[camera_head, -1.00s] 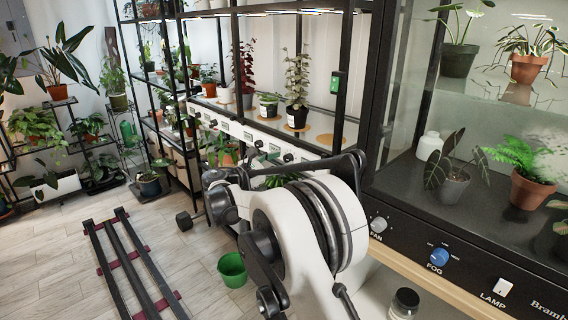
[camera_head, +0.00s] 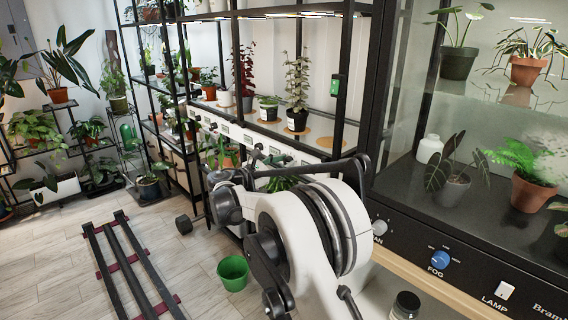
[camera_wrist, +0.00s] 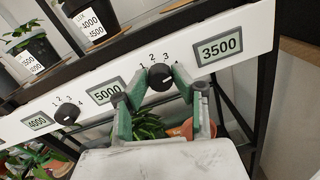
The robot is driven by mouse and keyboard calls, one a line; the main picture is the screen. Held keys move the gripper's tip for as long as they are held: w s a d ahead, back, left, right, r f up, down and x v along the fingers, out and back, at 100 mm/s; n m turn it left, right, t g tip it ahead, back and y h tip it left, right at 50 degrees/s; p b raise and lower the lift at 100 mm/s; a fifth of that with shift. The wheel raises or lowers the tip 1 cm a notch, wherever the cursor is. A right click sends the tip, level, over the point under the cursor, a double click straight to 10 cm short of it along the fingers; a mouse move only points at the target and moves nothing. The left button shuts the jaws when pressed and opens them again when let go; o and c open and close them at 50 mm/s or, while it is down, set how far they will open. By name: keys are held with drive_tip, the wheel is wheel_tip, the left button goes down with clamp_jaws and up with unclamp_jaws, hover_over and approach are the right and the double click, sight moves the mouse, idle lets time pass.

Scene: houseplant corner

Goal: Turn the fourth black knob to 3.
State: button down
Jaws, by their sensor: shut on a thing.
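In the wrist view a black knob (camera_wrist: 160,77) sits on a white rail (camera_wrist: 120,60) between displays reading 5000 and 3500. The numbers 1, 2 and 3 show around it; any 4 is hidden by a finger. My gripper (camera_wrist: 158,80) is shut on this knob, one green-padded finger on each side. The knob's pointer direction cannot be made out. In the head view my gripper (camera_head: 275,158) is at the rail, largely hidden behind my arm.
Another black knob (camera_wrist: 68,113) is to the left, between displays 4000 and 5000. Potted plants (camera_wrist: 90,22) stand on the shelf above. A terracotta pot (camera_wrist: 184,130) and leaves are behind and below the rail. A glass cabinet (camera_head: 437,259) with a blue fog knob stands at right.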

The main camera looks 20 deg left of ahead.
drive_tip(key=shift+n, duration=0.3)
drive_tip(key=n, duration=0.3)
drive_tip(key=shift+p, duration=0.35)
drive_tip(key=shift+a+n, duration=0.1)
drive_tip(key=shift+n, duration=2)
drive_tip(key=c, duration=1.4)
unclamp_jaws()
drive_tip(key=shift+c, duration=0.2)
drive_tip(key=v, duration=1.2)
drive_tip(key=shift+f, duration=0.25)
